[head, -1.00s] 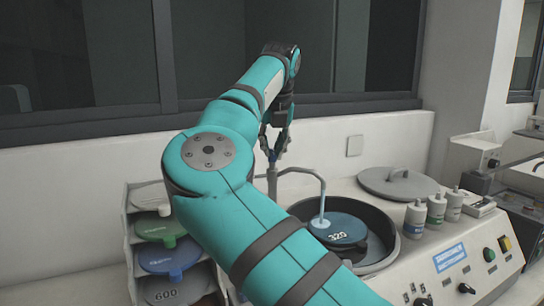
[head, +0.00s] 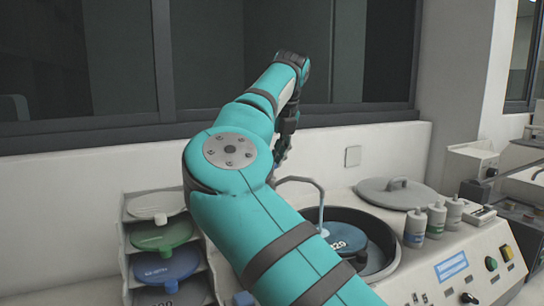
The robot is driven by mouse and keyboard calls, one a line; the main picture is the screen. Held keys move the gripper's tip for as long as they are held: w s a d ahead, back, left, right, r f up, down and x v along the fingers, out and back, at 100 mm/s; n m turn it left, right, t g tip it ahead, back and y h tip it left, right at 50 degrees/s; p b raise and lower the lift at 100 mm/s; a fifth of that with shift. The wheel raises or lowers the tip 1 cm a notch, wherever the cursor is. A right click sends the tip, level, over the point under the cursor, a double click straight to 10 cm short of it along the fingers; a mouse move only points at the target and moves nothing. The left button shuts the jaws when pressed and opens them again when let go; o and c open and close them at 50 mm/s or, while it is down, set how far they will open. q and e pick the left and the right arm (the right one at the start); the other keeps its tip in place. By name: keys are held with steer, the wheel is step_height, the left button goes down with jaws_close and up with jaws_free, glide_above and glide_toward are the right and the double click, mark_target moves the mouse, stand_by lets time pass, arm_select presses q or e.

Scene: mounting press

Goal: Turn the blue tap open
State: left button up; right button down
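The tap's thin grey spout (head: 303,180) arches over the round bowl of the machine and ends above the dark blue disc (head: 352,240) lying in it. A pale bluish streak shows below the spout's end; I cannot tell whether it is water. The blue tap handle is hidden behind my arm. My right gripper (head: 284,150) points down by the foot of the spout, close to the wall. Its fingertips are partly covered by my forearm, so its opening and any contact with the tap are not visible. My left gripper is out of view.
A rack (head: 128,250) with coloured discs stands at left. A grey lid (head: 396,193) lies behind the bowl. Several white bottles (head: 415,225) stand right of the bowl, near the control panel with buttons (head: 491,263). The wall and dark window frame stand close behind.

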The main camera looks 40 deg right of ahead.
steer(key=c, duration=1.4)
jaws_free()
steer(key=v, duration=1.2)
